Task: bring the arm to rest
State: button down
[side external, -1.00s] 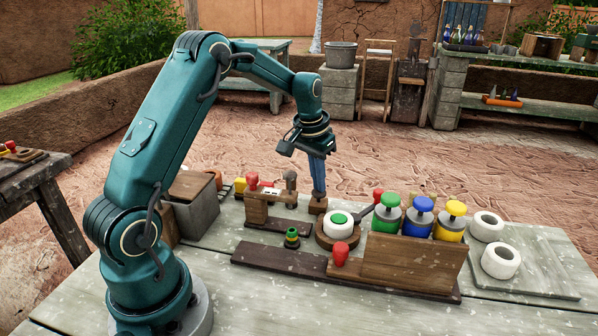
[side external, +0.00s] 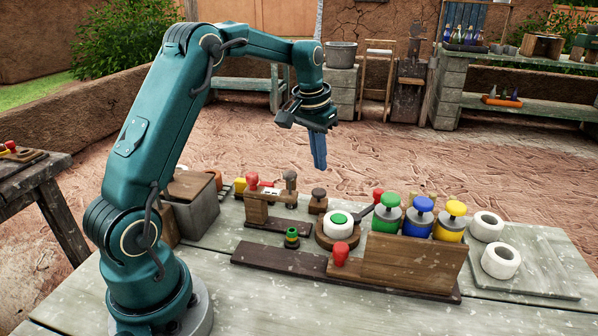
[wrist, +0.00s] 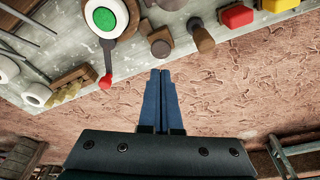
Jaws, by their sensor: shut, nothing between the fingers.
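My gripper (side external: 318,166) hangs in the air above the back edge of the table, fingers pointing down. Its two blue fingers are closed together with nothing between them; they also show shut in the wrist view (wrist: 161,72). A small brown wooden stamp or knob (side external: 318,200) stands on the table below and just left of the fingertips, apart from them. A white round piece with a green top (side external: 340,224) sits on a round wooden base in front of the gripper.
Green (side external: 388,214), blue (side external: 420,218) and yellow (side external: 451,221) topped jars stand behind a wooden board (side external: 412,262). White rings (side external: 500,261) lie at the right. A wooden stand with a red knob (side external: 256,206) is left of the gripper. The air around the gripper is clear.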

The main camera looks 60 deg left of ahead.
jog(key=shift+d, duration=0.1)
jog(key=s+d+r+m+t, duration=0.3)
jog(key=s+d+r, duration=0.5)
jog(key=d+r, duration=0.3)
jog(key=s+d+f, duration=0.2)
jog(key=s+f, duration=0.1)
jog(key=s, duration=0.3)
jog(key=s+d+f, duration=0.2)
jog(key=s+f, duration=0.1)
jog(key=s, duration=0.3)
jog(key=shift+s+d+f+h, duration=0.15)
jog(key=shift+s+d+h, duration=0.1)
jog(key=shift+h, duration=0.05)
dwell(1.0)
